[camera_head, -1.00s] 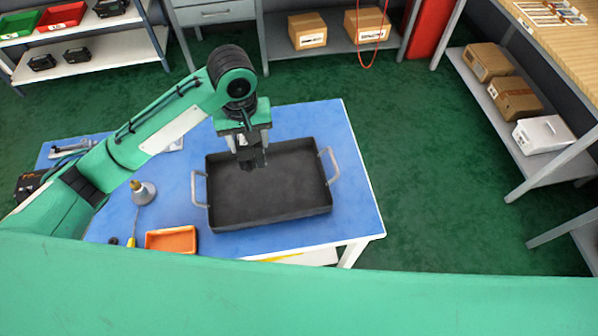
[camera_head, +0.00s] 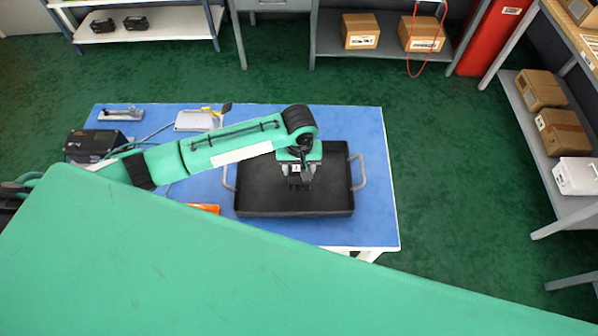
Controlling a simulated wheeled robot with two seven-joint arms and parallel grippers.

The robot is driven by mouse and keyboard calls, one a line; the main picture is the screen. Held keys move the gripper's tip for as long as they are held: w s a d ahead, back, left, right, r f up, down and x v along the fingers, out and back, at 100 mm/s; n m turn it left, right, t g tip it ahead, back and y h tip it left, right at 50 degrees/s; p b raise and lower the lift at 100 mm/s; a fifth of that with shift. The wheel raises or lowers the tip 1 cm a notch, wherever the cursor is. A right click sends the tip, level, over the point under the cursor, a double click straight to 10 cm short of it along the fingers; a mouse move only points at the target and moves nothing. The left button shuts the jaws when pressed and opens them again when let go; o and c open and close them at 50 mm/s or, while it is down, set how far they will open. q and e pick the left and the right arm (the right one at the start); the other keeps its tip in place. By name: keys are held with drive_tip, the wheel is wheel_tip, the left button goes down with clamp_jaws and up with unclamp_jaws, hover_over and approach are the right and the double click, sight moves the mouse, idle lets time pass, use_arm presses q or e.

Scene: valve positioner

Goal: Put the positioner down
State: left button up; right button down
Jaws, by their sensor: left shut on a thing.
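My left gripper (camera_head: 299,180) points down over the middle of the dark tray (camera_head: 331,185), which has a pale handle at each end and stands on the blue table. The gripper is shut on a small dark thing (camera_head: 300,186), which I take to be the positioner. Dark against dark, its outline is hard to make out. I cannot tell whether it touches the tray floor. My right gripper is not in view.
The blue table top (camera_head: 375,225) is clear right of the tray. An orange bin (camera_head: 205,208) is mostly hidden behind my arm. A black box (camera_head: 92,145) and a white device (camera_head: 198,120) stand at the left. Shelves with cartons (camera_head: 361,30) stand beyond.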

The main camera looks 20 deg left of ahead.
sight(299, 167)
use_arm(q)
drive_tip(key=shift+f+p, duration=0.3)
drive_tip(key=shift+f, duration=1.7)
drive_tip(key=shift+f, duration=0.1)
drive_tip(key=o, duration=1.4)
wheel_tip(299, 167, up, 11)
drive_tip(key=shift+f+b, duration=0.1)
drive_tip(key=shift+b, duration=0.85)
drive_tip(key=shift+r, duration=0.7)
drive_tip(key=shift+s+f, duration=0.1)
